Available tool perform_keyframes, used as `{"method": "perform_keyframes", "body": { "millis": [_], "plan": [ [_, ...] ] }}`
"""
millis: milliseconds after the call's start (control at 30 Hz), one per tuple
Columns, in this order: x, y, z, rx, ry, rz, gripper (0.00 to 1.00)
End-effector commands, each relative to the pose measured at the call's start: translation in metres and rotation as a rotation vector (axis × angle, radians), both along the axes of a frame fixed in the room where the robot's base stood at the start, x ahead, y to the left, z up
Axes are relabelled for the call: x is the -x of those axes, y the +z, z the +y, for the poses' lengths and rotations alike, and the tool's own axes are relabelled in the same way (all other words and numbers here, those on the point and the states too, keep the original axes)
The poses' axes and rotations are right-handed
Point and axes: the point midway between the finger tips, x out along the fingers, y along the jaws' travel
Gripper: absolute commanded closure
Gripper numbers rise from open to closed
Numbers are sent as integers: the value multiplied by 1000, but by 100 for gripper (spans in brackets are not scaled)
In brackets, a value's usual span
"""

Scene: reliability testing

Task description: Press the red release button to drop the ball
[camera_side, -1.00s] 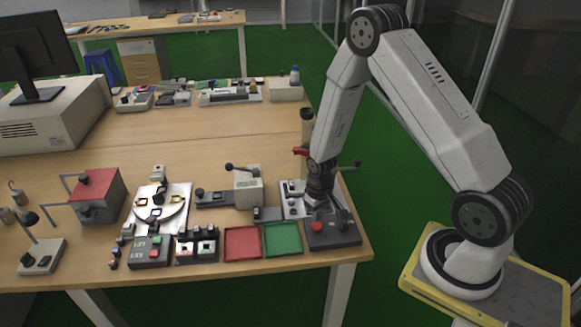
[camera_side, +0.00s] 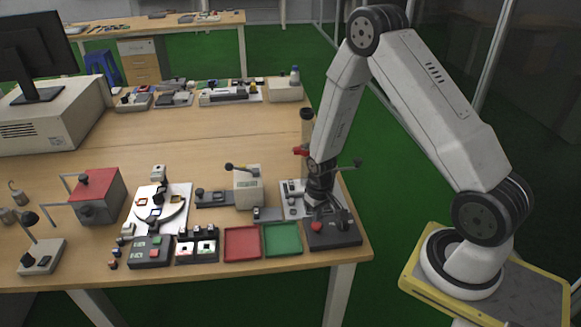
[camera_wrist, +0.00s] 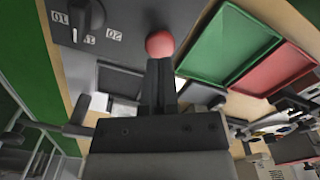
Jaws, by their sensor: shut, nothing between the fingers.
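The red button (camera_side: 317,226) is a round red cap on a dark control box (camera_side: 343,240) at the table's front right corner. In the wrist view the red button (camera_wrist: 160,44) lies just past the fingertips. My gripper (camera_side: 321,207) points down over the box, close to the button. In the wrist view my gripper (camera_wrist: 160,64) is shut and empty, its tips lined up with the button. I cannot tell whether they touch it. A dark column (camera_side: 307,125) with a red part (camera_side: 301,150) stands behind my gripper. I cannot make out a ball.
A black knob (camera_wrist: 88,15) with number marks sits beside the button on the box. A green tray (camera_side: 282,239) and a red tray (camera_side: 242,243) lie to the left. A grey plate with small parts (camera_side: 290,199) is close behind my gripper.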

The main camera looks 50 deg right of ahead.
Motion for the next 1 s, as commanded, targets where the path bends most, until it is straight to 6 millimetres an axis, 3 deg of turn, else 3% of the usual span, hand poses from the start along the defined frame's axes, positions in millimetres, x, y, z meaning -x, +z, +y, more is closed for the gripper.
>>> {"method": "perform_keyframes", "body": {
  "millis": [1000],
  "plan": [
    [0,-16,0,0,0,0,100]
  ]
}}
